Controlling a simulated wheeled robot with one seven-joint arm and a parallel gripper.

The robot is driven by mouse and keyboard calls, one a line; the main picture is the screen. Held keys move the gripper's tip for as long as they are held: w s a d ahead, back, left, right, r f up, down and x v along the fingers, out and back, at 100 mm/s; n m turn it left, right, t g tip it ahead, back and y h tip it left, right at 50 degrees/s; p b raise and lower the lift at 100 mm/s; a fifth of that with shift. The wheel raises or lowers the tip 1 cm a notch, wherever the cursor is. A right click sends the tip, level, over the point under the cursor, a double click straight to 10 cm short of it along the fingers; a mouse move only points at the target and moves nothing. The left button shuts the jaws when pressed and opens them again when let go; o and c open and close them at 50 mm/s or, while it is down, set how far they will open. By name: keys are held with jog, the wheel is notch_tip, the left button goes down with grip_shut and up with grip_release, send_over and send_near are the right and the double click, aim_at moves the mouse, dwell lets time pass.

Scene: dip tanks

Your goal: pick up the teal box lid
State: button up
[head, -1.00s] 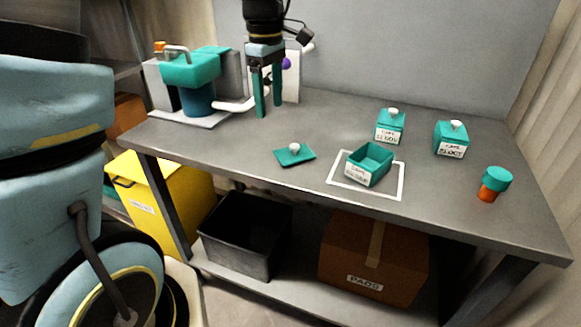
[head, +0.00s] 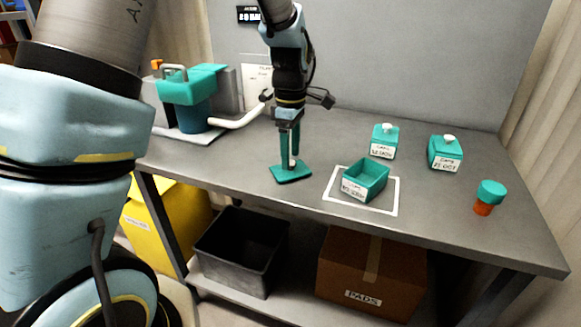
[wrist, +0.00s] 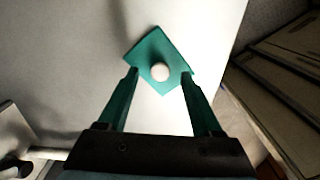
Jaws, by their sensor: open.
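The teal box lid (head: 290,173) is a flat square with a pale round knob, lying on the grey table left of the open box. It also shows in the wrist view (wrist: 152,48), with its knob (wrist: 161,72) between the lines of the two fingers. My gripper (head: 290,160) points down right over the lid, its teal fingers beside the knob. In the wrist view my gripper (wrist: 163,75) is open and empty. The open teal box (head: 366,181) stands inside a white outlined square (head: 393,206). I cannot tell whether a finger touches the lid.
Two lidded teal boxes (head: 384,142) (head: 445,153) stand at the back right. An orange jar with a teal cap (head: 489,197) is near the right end. A teal machine with a white spout (head: 192,92) stands at the back left. The table's front edge lies close to the lid.

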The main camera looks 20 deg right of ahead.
jog(key=shift+f, duration=0.8)
jog(key=shift+c, duration=0.4)
grip_shut()
